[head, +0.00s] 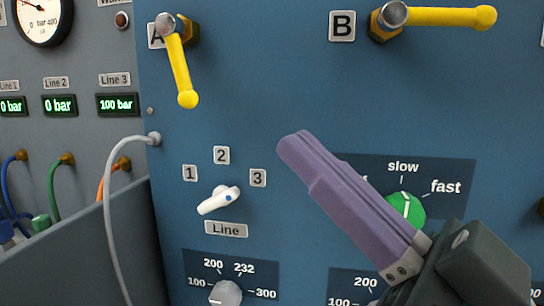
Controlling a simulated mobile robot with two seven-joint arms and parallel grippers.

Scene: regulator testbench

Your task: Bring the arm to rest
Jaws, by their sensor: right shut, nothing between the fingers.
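My right gripper (292,143) comes in from the lower right, its purple fingers shut together with nothing between them. It is in front of the blue panel (300,80), its tips pointing up and left, right of the white Line selector (219,200). I cannot tell how far the tips are from the panel. The fingers partly hide the label plate of the green slow/fast knob (406,208). My left gripper is not in view.
Yellow lever A (180,72) hangs down; yellow lever B (450,16) points right. A grey hose (109,200) loops at left. A grey knob (226,293) sits below. Displays read 0 bar at Line 2 (59,106) and 100 bar at Line 3 (118,104).

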